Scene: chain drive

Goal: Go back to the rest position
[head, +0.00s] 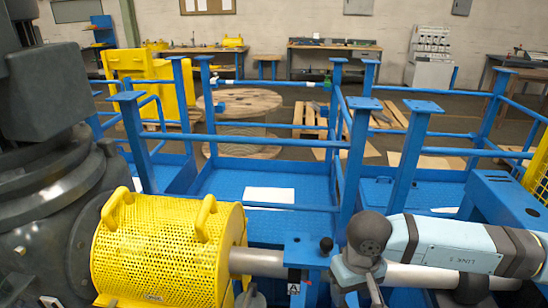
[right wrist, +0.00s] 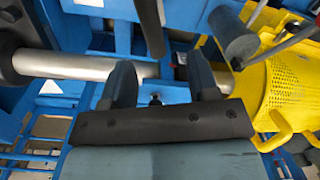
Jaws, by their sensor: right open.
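My right gripper (head: 357,280) shows at the bottom of the head view, beside the silver shaft (head: 258,262), below the dark joint of my pale blue arm. In the right wrist view its two dark fingers (right wrist: 162,72) stand apart. A small black knob (right wrist: 155,99) shows between them, and nothing is seen gripped. The shaft (right wrist: 85,66) passes beyond the fingers; I cannot tell whether they touch it. The yellow perforated guard (head: 155,250) sits around the shaft at left, with two handles on top. It also shows in the right wrist view (right wrist: 285,85). My left gripper is not in view.
Blue railings and posts (head: 410,150) rise close behind my right arm. A large dark grey machine housing (head: 45,200) fills the left side. A white sheet (head: 269,196) lies on the blue platform. A wooden cable reel (head: 240,103) and workbenches (head: 335,47) stand farther back.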

